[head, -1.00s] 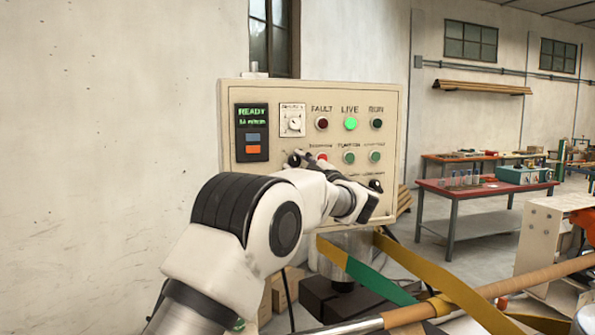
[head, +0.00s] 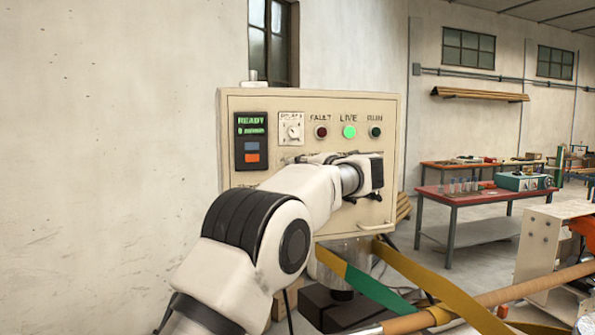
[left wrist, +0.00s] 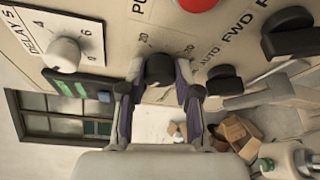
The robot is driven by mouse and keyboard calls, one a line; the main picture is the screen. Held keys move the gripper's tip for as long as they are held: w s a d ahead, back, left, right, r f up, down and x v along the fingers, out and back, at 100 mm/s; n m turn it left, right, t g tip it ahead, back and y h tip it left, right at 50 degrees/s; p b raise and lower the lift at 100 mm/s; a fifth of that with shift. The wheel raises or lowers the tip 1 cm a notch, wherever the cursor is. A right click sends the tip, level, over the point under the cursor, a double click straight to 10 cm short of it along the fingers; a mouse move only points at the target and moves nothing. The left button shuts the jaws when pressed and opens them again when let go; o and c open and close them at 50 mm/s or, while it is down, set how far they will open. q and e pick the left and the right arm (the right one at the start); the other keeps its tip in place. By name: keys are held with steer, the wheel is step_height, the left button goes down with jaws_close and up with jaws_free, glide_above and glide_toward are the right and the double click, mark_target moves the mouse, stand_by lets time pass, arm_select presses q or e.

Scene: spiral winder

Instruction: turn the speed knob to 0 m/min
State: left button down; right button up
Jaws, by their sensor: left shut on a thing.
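The beige control panel (head: 232,180) stands in front of me in the head view. Its display (head: 251,124) shows READY in green above a small m/min line that seems to read 0. My left arm covers the lower part of the panel, hiding the speed knob there. In the left wrist view my left gripper (left wrist: 160,78) is shut on a dark round knob (left wrist: 160,66), one finger on each side. Scale numbers, including a 20, are printed around this knob. My right gripper is not in view.
A white delay knob (left wrist: 62,55) and black selector knobs (left wrist: 290,32) sit beside the held knob. A red button (left wrist: 197,4) is close by. The live lamp (head: 349,132) glows green. Yellow-green straps (head: 420,280) and a long roll (head: 530,280) lie below right.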

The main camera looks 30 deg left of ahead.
arm_select(q)
steer(key=shift+s+a+r+n+t+h+b, duration=0.1)
steer(key=shift+n+t+h+b, duration=0.55)
steer(key=shift+n, duration=0.95)
steer(key=shift+s+a+r+n+t+h+b, duration=0.15)
steer(key=shift+n+t+h+b, duration=0.2)
steer(key=shift+n+h+b, duration=0.9)
steer(key=shift+w+d+r+n+t+h+b, duration=0.1)
steer(key=shift+n+t+h+b, duration=0.3)
steer(key=shift+n, duration=1.55)
steer(key=shift+r, duration=0.1)
steer(key=c, duration=0.8)
jaws_free()
steer(key=shift+a, duration=0.1)
steer(key=shift+f, duration=0.2)
